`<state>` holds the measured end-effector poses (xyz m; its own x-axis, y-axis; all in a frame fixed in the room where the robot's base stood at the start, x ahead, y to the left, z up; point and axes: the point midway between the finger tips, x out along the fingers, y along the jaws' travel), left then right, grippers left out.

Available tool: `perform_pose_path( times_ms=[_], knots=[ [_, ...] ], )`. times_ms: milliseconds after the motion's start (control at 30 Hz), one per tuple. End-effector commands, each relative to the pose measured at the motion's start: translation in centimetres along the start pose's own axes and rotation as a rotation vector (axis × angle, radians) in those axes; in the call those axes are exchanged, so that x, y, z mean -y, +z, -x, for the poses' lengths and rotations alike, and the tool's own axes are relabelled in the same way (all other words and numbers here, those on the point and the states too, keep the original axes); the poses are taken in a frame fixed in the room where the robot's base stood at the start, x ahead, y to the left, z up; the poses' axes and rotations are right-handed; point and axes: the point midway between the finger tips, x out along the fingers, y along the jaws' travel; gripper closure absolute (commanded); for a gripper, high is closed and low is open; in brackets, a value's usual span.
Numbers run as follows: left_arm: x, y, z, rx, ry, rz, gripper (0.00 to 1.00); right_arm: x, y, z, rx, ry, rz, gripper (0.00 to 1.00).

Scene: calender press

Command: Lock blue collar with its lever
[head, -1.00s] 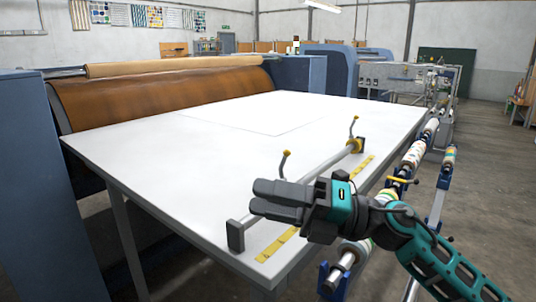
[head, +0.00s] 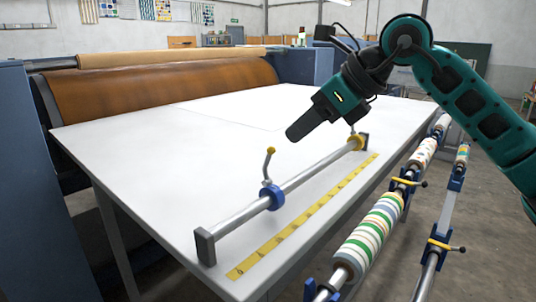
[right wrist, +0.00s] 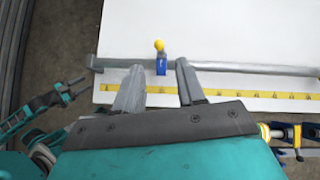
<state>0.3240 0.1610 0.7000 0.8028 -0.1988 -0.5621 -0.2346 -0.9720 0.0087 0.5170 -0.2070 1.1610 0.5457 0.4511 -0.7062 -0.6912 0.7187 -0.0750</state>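The blue collar (head: 277,197) sits around a grey rod (head: 236,217) on the white table. Its lever (head: 267,166) stands up from it, tipped with a yellow knob (head: 271,150). In the right wrist view the blue collar (right wrist: 162,67) lies between my right fingertips in the picture, with the knob (right wrist: 158,45) just beyond. My right gripper (head: 293,132), also in the right wrist view (right wrist: 159,66), is open and empty, held above the table, apart from the collar. My left gripper (right wrist: 76,89) appears at the left of the right wrist view, too small to judge.
A yellow collar (head: 357,142) with its own lever sits near the rod's far end. A yellow ruler strip (head: 300,226) runs beside the rod. Striped rolls (head: 372,230) on shafts stand right of the table. The table top (head: 170,150) left of the rod is clear.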

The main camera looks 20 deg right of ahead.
Motion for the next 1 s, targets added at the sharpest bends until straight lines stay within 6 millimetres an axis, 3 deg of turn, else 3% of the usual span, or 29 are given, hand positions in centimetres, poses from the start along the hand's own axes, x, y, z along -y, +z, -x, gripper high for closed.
perform_pose_path(
  times_ms=[300,500,900,1000],
  knots=[
    [0.0,0.1,-0.1,0.0,0.001,-0.001,0.52,-0.1,0.0,-6.8,-0.001,0.006,-0.001,0.61],
    [-0.1,0.0,-0.1,-0.001,0.002,-0.001,0.52,-0.1,0.1,-9.4,0.001,0.004,-0.001,0.61],
    [-0.1,0.0,-0.1,-0.002,0.003,-0.001,0.52,-0.1,0.1,-10.3,0.002,0.004,0.0,0.61],
    [-0.1,0.0,-0.1,-0.002,0.003,-0.001,0.52,-0.1,0.1,-10.2,0.002,0.004,0.0,0.68]
  ],
)
